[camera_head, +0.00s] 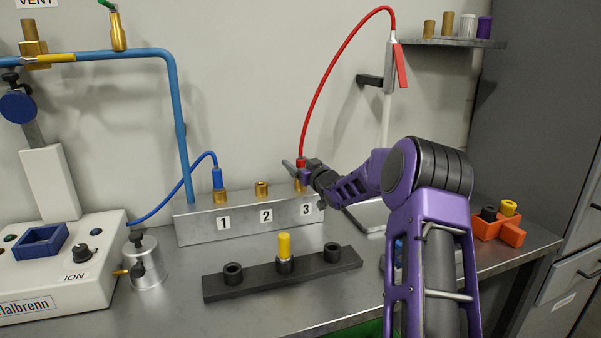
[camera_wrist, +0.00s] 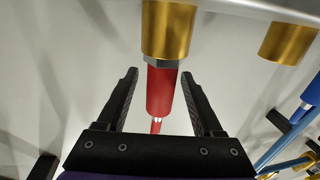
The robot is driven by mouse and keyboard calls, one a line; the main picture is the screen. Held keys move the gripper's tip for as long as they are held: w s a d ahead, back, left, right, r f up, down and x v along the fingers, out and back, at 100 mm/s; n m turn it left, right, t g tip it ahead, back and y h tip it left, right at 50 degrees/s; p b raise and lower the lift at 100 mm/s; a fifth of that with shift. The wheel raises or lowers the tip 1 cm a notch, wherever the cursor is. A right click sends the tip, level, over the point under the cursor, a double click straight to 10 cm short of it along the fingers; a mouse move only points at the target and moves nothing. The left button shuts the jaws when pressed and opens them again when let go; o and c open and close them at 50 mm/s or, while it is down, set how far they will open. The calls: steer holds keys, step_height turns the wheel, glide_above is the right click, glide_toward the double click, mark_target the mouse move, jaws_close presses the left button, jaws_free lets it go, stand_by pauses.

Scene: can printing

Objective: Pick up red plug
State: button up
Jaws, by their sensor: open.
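The red plug (camera_head: 301,162) sits on the brass fitting above label 3 on the metal block (camera_head: 245,222), with a red hose rising from it. In the wrist view the red plug (camera_wrist: 161,90) shows below its brass fitting (camera_wrist: 168,30), between my two fingers. My gripper (camera_wrist: 160,80) is open around the plug, with a gap visible on each side. In the head view my gripper (camera_head: 300,166) reaches the plug from the right and partly hides the fitting at 3.
A blue plug (camera_head: 218,178) with a blue hose is in position 1, and the brass fitting (camera_head: 262,188) at position 2 is bare. A dark rack (camera_head: 245,282) with a yellow piece (camera_head: 284,245) stands in front. An orange holder (camera_head: 513,236) is at right.

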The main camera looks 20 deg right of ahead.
steer(key=shift+w+a, duration=0.1)
steer(key=shift+w, duration=0.45)
jaws_close()
steer(key=shift+r, duration=0.1)
steer(key=shift+r, duration=0.55)
step_height(320, 180, up, 3)
steer(key=shift+f+p, duration=0.2)
steer(key=shift+p, duration=0.2)
steer(key=s+d, duration=0.3)
steer(key=s, duration=1.5)
steer(key=shift+w+a+r+p, duration=0.1)
steer(key=shift+r+p, duration=1.7)
steer(key=shift+r, duration=0.55)
